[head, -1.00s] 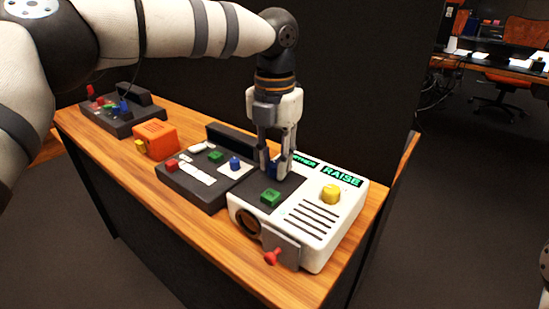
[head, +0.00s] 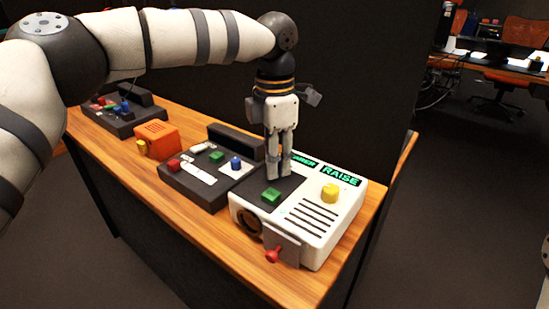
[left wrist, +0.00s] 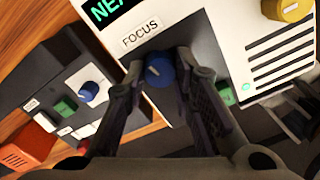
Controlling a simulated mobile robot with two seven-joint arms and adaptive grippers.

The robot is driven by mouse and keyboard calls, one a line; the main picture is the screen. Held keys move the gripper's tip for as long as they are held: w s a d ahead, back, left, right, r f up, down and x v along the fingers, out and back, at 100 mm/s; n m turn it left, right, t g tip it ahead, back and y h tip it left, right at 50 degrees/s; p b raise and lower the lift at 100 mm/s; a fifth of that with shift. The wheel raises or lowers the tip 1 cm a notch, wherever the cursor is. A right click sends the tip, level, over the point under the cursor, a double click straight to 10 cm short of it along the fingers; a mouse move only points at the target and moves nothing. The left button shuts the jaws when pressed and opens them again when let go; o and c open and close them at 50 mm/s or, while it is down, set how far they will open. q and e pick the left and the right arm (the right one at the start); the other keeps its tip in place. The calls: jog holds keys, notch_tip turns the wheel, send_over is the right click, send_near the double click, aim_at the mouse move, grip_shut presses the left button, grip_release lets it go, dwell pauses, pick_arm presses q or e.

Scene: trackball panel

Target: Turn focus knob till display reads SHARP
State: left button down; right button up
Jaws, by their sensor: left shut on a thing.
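The focus knob (left wrist: 159,72) is blue with a pale pointer line, beside the FOCUS label in the left wrist view. My left gripper (head: 279,172) points straight down over the dark top of the white panel box (head: 318,225). Its fingers are shut on the knob, one on each side; in the head view they hide the knob. The focus display (left wrist: 106,10) shows green letters starting "NEA" in the left wrist view, the rest cut off. In the head view its start is hidden and the end looks like "ARER". My right gripper is not in view.
The white box also has a yellow knob (head: 330,194), a RAISE display (head: 341,175), a green button (head: 271,196) and a red lever (head: 272,255). A dark panel (head: 197,180) with a second blue knob stands to the left, then an orange box (head: 157,141). A dark partition rises behind.

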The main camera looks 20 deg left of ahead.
pick_arm(q)
jog(key=shift+m, duration=0.5)
jog(key=c, duration=1.3)
grip_release()
jog(key=shift+c, duration=0.2)
jog(key=shift+r, duration=0.1)
notch_tip(320, 180, up, 12)
